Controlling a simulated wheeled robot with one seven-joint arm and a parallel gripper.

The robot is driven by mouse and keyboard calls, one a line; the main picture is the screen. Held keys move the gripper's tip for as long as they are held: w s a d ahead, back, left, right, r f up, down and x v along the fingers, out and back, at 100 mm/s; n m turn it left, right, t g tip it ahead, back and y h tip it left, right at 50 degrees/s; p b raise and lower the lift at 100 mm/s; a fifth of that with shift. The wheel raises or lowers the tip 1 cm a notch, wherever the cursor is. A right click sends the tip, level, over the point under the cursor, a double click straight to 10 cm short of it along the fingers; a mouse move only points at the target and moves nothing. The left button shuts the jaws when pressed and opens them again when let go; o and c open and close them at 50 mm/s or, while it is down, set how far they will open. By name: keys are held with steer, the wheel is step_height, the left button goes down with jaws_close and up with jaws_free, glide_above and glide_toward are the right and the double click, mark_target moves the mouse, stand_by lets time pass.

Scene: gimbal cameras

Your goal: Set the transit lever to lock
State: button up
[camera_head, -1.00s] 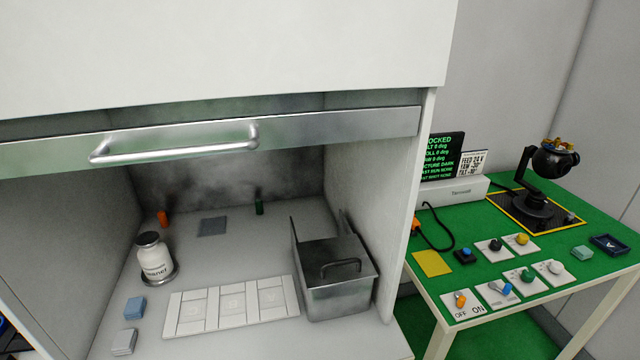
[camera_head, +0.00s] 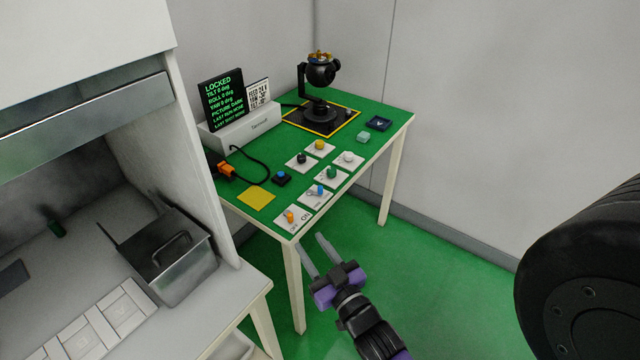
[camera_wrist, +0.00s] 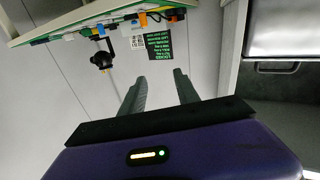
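The green-topped table (camera_head: 378,132) carries a black gimbal camera (camera_head: 320,72) on a dark base (camera_head: 318,118) with a yellow outline. White control plates hold an orange switch (camera_head: 291,217) by OFF/ON lettering, a blue lever (camera_head: 319,190), and green (camera_head: 331,173), white (camera_head: 348,157), black (camera_head: 301,158) and yellow (camera_head: 319,145) knobs. I cannot read which is the transit lever. A screen (camera_head: 222,98) reads LOCKED. My gripper (camera_head: 312,251) is open and empty, in front of and below the table's near corner. In the wrist view its fingers (camera_wrist: 158,76) are apart.
A cabinet with a metal bin (camera_head: 185,270) stands at left. An orange plug and black cable (camera_head: 228,170), a yellow pad (camera_head: 256,197), a blue button (camera_head: 282,178) and a small blue tray (camera_head: 379,123) lie on the table.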

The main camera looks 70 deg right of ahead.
mark_target(321, 189)
steer(key=w+d+f+m+g+h+p, duration=0.1)
steer(key=d+h, duration=0.1)
steer(key=d, duration=0.9)
steer(key=w+d+f+m+g+h+p, duration=0.1)
steer(key=w+d+f, duration=0.1)
steer(key=d, duration=0.8)
steer(key=shift+m+y, duration=0.3)
steer(key=shift+y, duration=0.2)
steer(key=f, duration=0.1)
steer(key=w+f, duration=0.1)
steer(key=f, duration=0.2)
steer(key=shift+w+d+f, duration=0.25)
steer(key=shift+d+f, duration=0.05)
steer(key=shift+d, duration=0.05)
steer(key=b+x, duration=0.2)
steer(key=x, duration=0.4)
steer(key=shift+w+d+f, duration=0.1)
steer(key=shift+w+d, duration=0.1)
steer(key=shift+w, duration=0.1)
jaws_close()
